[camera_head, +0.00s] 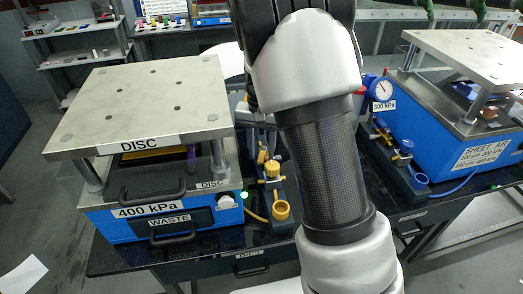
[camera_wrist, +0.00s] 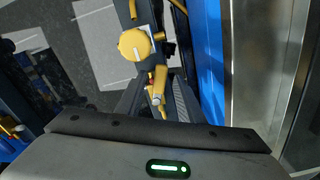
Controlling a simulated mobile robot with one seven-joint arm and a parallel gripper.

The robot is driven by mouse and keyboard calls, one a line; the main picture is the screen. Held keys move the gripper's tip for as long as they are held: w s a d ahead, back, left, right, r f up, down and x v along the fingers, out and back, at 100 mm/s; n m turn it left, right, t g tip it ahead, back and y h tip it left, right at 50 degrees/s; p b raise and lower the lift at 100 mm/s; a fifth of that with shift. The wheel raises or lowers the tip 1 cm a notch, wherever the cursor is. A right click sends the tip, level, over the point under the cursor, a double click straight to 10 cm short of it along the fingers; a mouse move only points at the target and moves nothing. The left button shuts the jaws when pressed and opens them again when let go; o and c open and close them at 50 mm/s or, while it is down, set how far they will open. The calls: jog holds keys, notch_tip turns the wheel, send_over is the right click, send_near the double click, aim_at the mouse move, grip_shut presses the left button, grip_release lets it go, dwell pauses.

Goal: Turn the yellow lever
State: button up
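In the wrist view, my gripper (camera_wrist: 157,100) is open, its two dark fingers reaching up the picture with a gap between them. A yellow lever-like piece (camera_wrist: 160,78) with a silver end shows in that gap; I cannot tell whether either finger touches it. A round yellow part (camera_wrist: 135,45) with a white mark lies just beyond. In the head view, yellow valve fittings (camera_head: 272,170) stand on a dark blue base beside the DISC press, with a yellow cup-like part (camera_head: 281,210) in front.
The DISC press (camera_head: 112,210) with its steel top stands left of my arm. A second blue press (camera_head: 440,115) and a pressure gauge (camera_head: 382,90) stand to the right. In the wrist view, a blue and steel wall (camera_wrist: 212,70) runs close along the right of the fingers.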

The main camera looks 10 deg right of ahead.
aim_at(261, 156)
jog(key=shift+r, duration=0.1)
notch_tip(261, 156, up, 17)
jog(key=shift+p, duration=0.45)
jog(key=shift+r, duration=0.1)
